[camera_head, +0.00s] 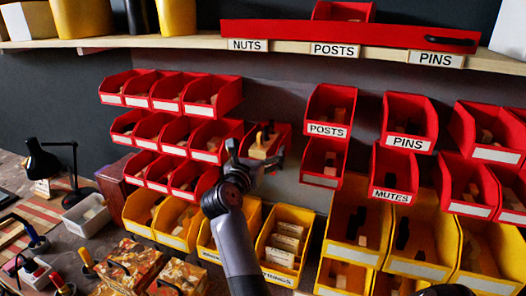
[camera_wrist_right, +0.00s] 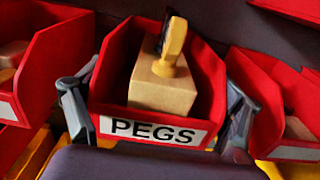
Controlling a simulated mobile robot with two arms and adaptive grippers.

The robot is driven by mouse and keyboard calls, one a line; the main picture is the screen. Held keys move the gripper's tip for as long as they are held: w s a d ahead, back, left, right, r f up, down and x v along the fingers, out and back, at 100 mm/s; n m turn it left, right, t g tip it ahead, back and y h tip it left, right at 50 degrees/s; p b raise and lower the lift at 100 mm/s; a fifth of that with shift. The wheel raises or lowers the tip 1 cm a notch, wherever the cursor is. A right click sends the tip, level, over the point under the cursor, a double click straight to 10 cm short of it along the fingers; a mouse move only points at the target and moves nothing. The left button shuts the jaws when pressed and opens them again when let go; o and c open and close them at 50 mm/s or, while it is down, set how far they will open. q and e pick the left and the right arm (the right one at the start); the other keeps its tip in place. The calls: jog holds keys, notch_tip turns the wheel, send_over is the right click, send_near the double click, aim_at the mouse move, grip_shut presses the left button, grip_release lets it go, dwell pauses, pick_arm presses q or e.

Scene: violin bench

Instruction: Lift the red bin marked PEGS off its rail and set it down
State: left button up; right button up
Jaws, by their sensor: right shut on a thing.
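The red PEGS bin (camera_head: 284,133) is in the middle of the head view, between the left block of red bins and the POSTS bin column. In the right wrist view the PEGS bin (camera_wrist_right: 211,72) faces me with its white label, holding a pale wooden block and a dark and yellow peg. My right gripper (camera_head: 258,165) is shut on the bin. Its fingers, in the wrist view (camera_wrist_right: 155,112), press on the bin's left and right sides. The bin's back is hidden, so I cannot tell whether it touches the rail.
Red bins (camera_head: 210,140) hang close on the left; POSTS (camera_head: 331,115) and MUTES (camera_head: 396,172) bins hang on the right. Yellow bins (camera_head: 285,245) stand below. A shelf (camera_head: 190,41) crosses above. A black lamp (camera_head: 45,160) and a crowded bench are at left.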

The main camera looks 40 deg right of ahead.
jog(key=shift+a, duration=0.4)
